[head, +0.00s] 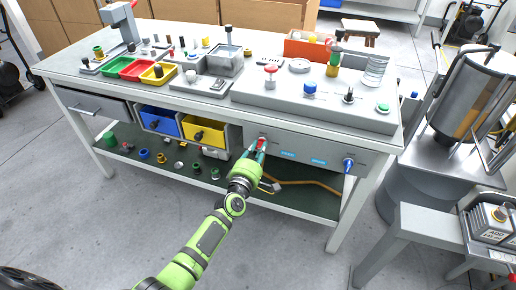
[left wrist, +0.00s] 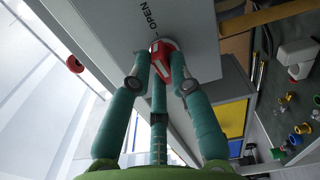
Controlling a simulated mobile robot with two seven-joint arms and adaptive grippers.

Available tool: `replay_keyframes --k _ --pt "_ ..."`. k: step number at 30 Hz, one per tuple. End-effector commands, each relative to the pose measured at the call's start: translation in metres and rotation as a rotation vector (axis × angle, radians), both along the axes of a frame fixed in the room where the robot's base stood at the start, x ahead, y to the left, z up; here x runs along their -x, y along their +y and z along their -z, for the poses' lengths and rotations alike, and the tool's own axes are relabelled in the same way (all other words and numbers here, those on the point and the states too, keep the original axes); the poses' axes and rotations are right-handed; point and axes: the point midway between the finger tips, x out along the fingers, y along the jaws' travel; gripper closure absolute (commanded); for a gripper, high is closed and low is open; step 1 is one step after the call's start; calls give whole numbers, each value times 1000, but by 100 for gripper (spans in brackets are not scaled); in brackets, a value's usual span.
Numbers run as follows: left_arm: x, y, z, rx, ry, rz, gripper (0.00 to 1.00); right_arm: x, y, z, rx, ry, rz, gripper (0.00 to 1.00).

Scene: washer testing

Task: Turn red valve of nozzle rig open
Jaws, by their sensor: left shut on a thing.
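The red valve (left wrist: 162,60) sits on the grey front panel of the nozzle rig (head: 330,146), beside the printed word OPEN in the left wrist view. In the head view a bit of the red valve (head: 262,143) shows at the panel's left end. My left gripper (left wrist: 160,72) has teal fingers on both sides of the valve and is shut on it. In the head view my left gripper (head: 257,155) reaches up to the panel from the front, and its fingers cover part of the valve. My right gripper is not in view.
A blue valve (head: 348,164) is at the panel's right end. Blue (head: 160,121) and yellow (head: 204,134) bins hang left of the panel. The lower shelf (head: 300,199) holds small parts and a yellow hose. A grey stand (head: 420,222) is at right; open floor lies in front.

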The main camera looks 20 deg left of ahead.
Motion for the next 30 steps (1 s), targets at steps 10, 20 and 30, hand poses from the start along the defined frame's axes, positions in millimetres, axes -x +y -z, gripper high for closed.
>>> replay_keyframes --k 10,20,30 --pt "0 -1 0 -105 -3 0 100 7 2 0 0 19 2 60" --pt "0 -1 1 -116 -3 0 100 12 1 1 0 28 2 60" --pt "0 -1 1 -115 -3 0 55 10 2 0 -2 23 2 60"
